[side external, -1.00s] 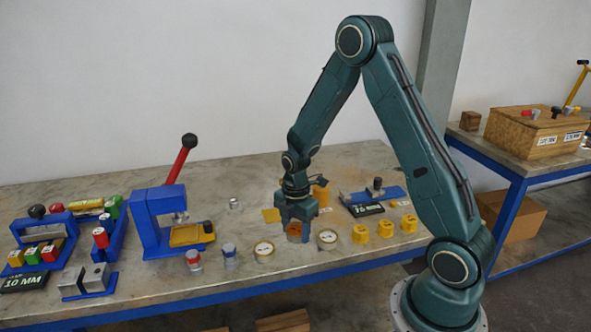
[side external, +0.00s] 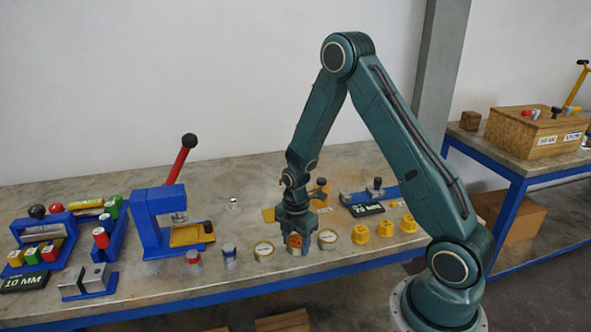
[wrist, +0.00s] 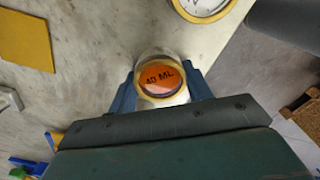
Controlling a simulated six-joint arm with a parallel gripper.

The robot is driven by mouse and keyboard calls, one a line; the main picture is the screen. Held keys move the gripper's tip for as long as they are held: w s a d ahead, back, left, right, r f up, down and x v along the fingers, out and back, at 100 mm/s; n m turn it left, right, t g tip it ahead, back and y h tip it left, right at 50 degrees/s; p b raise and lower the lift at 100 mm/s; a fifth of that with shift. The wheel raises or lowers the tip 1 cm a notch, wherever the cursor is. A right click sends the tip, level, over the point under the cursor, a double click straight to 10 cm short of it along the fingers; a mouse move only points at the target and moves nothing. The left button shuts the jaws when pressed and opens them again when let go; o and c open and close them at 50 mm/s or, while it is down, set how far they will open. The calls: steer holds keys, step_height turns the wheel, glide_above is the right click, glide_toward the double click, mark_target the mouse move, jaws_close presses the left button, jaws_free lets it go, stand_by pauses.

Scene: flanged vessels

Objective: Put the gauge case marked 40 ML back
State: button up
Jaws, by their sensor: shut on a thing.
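My gripper (side external: 296,238) is shut on the gauge case marked 40 ML (wrist: 163,78), a round case with an orange face and a pale rim. In the wrist view the case sits between the two blue fingers, with its label facing the camera. In the side view the case (side external: 296,243) is low, at or just above the bench top, in the gap between two white-faced gauges. These are a left gauge (side external: 264,251) and a right gauge (side external: 327,239). I cannot tell whether the case touches the bench.
Yellow knobs (side external: 384,229) stand to the right along the front edge. Small red-and-grey (side external: 193,259) and blue-and-grey (side external: 229,256) cylinders stand to the left. A blue press (side external: 160,215) is farther left. A flat yellow plate (wrist: 25,38) lies near the gripper.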

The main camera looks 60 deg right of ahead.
mark_target(296, 242)
steer(key=shift+f, duration=0.1)
steer(key=o, duration=1.2)
step_height(296, 242, up, 12)
steer(key=shift+r, duration=0.15)
stand_by(0.6)
